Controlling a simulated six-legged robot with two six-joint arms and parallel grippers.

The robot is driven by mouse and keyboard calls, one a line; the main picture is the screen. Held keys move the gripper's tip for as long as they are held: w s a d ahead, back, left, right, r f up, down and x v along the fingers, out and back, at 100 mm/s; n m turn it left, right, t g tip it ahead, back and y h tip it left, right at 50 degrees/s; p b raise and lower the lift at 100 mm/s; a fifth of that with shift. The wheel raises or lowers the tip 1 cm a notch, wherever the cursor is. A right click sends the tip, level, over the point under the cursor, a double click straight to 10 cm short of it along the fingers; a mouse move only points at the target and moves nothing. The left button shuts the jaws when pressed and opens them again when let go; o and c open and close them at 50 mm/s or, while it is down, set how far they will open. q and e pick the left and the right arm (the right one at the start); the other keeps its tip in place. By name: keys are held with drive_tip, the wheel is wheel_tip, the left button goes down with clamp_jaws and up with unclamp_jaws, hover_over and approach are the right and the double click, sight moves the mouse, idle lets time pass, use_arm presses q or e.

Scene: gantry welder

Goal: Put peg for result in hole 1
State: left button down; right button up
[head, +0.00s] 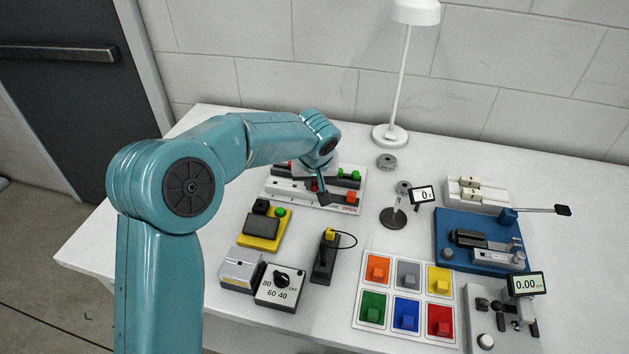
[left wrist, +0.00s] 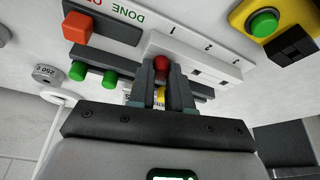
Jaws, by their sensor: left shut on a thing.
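My left gripper (head: 318,190) is over the white peg board (head: 275,198); the right gripper is out of view. In the left wrist view, the left gripper (left wrist: 161,75) is shut on a red peg (left wrist: 161,64), of which the round top shows. The peg is at one end of a white block with numbered square holes (left wrist: 196,71), close to the mark 1. Whether its lower end is in a hole is hidden. Two green pegs (left wrist: 108,78) stand in a dark rack beside the block.
A yellow box with a green button (head: 266,228), a dial box (head: 280,287) and a black stand (head: 326,258) are in front of the board. Coloured trays (head: 406,313), a blue fixture (head: 450,247) and a lamp (head: 390,136) are to the right.

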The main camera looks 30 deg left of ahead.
use_arm(q)
drive_tip(key=shift+f, duration=0.15)
drive_tip(key=c, duration=1)
unclamp_jaws()
drive_tip(key=shift+o, duration=0.2)
drive_tip(key=v, duration=1.6)
drive_tip(key=shift+r, duration=0.25)
drive_tip(key=shift+s, duration=0.1)
